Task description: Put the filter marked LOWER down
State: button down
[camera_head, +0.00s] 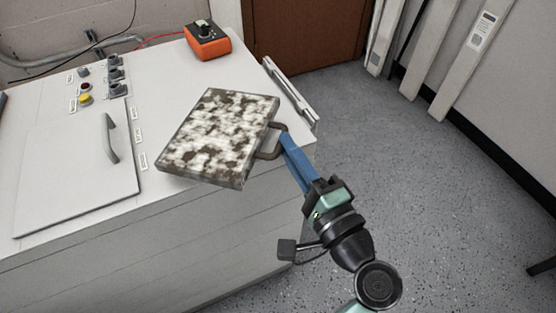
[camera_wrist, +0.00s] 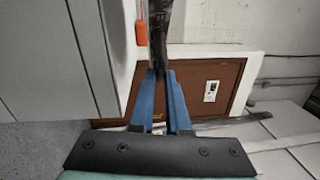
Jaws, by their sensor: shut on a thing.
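The filter (camera_head: 218,137) is a flat rectangular panel with a mottled white and dark brown face and a brown loop handle at its right side. My gripper (camera_head: 286,141), with long blue fingers, is shut on that handle. The filter appears over the right part of the white cabinet; whether it touches the surface I cannot tell. No LOWER marking can be read on the visible face. In the wrist view the filter (camera_wrist: 161,28) shows as a dark narrow edge beyond the fingertips of my gripper (camera_wrist: 161,74).
The white cabinet (camera_head: 60,243) carries a closed panel with a grey handle (camera_head: 111,139), several knobs and buttons, and an orange box (camera_head: 207,41) at the back. A pale bar (camera_head: 291,90) lies along its right edge. Speckled floor (camera_head: 430,190) is open to the right.

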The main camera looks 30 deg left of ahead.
notch_tip(320, 180, down, 5)
jog(key=shift+b, duration=0.6)
jog(key=c, duration=0.9)
grip_release()
